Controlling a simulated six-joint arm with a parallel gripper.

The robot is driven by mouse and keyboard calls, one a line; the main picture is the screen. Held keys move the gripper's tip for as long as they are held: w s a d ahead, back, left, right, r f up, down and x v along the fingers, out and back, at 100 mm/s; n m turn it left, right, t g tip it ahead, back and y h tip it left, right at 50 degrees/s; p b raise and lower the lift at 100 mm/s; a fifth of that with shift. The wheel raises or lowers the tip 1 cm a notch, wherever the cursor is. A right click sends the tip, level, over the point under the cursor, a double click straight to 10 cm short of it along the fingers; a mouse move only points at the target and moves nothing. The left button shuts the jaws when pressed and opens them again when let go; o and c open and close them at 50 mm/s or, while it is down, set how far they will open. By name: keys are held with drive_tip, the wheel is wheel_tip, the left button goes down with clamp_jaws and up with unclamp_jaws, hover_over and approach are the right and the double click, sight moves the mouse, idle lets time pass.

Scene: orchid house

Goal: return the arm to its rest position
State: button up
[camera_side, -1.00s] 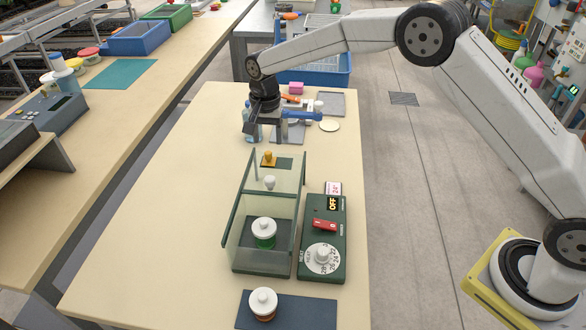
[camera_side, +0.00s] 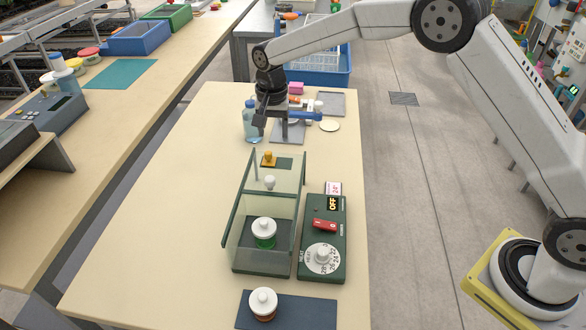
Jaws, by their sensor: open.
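My gripper (camera_side: 272,122) hangs pointing down over the far part of the cream table (camera_side: 180,190), beyond the glass-walled box. It is open, and I see nothing held between its fingers.
A glass-walled box (camera_side: 231,258) holds a white-lidded green jar (camera_side: 264,238). Right of it is a green control box (camera_side: 338,262) reading OFF. A white-lidded jar (camera_side: 263,304) stands on a dark mat (camera_side: 312,312). The table's left part is clear.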

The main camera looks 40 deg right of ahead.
drive_tip(key=s+d+n+t, duration=0.1)
drive_tip(key=s+d+n, duration=0.3)
drive_tip(key=s, duration=1)
drive_tip(key=s+d+n+t, duration=0.1)
drive_tip(key=s+d+n, duration=0.3)
drive_tip(key=s, duration=1)
drive_tip(key=shift+d+f, duration=0.25)
drive_tip(key=shift+d, duration=0.75)
